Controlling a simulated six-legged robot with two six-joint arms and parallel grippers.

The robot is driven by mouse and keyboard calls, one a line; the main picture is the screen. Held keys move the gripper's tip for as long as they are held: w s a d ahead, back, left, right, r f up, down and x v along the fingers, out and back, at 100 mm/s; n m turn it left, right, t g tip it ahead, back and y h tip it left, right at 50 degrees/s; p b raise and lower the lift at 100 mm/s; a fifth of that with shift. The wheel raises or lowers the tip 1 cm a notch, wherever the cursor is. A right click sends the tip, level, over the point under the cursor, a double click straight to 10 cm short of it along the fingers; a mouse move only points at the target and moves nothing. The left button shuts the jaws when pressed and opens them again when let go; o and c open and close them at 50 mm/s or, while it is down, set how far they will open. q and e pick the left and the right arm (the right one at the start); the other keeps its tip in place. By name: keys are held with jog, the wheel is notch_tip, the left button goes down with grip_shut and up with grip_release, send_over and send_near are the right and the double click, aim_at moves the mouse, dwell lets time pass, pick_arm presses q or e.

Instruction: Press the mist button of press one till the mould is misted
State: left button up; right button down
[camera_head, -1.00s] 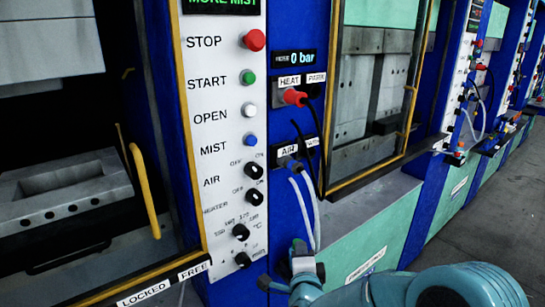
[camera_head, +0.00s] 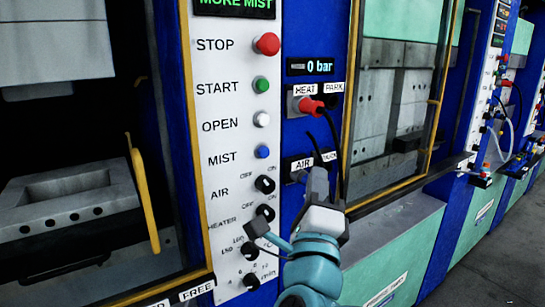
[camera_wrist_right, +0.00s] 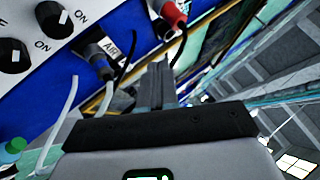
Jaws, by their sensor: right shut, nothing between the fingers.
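The mist button (camera_head: 263,152) is a small blue button beside the word MIST on the white control panel (camera_head: 215,170) of the near press. The display (camera_head: 235,4) above reads MORE MIST. The mould (camera_head: 75,200) is a grey block with a hollow top inside the press at left. My right gripper (camera_head: 318,182) is shut and empty, right of and a little below the mist button, apart from it. It overlaps the air socket area in the head view. Its closed fingers show in the right wrist view (camera_wrist_right: 157,85). My left gripper is not in view.
Red stop (camera_head: 267,44), green start (camera_head: 262,85) and white open (camera_head: 262,119) buttons sit above mist. Black knobs (camera_head: 265,184) sit below. A red plug (camera_head: 310,106) and dark cables hang right of the panel. A yellow handle (camera_head: 143,200) stands at left.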

aim_at(264, 152)
jog(key=shift+s+a+r+y, duration=0.2)
jog(key=shift+s+a, duration=0.15)
jog(key=shift+a, duration=0.15)
jog(key=shift+s+a+r+y, duration=0.2)
jog(key=shift+s+a, duration=0.15)
jog(key=shift+a, duration=0.15)
jog(key=w+a+p, duration=0.4)
jog(key=w+a, duration=0.1)
jog(key=w, duration=0.2)
jog(key=shift+p, duration=0.35)
jog(key=shift+w+a, duration=0.1)
dwell(1.3)
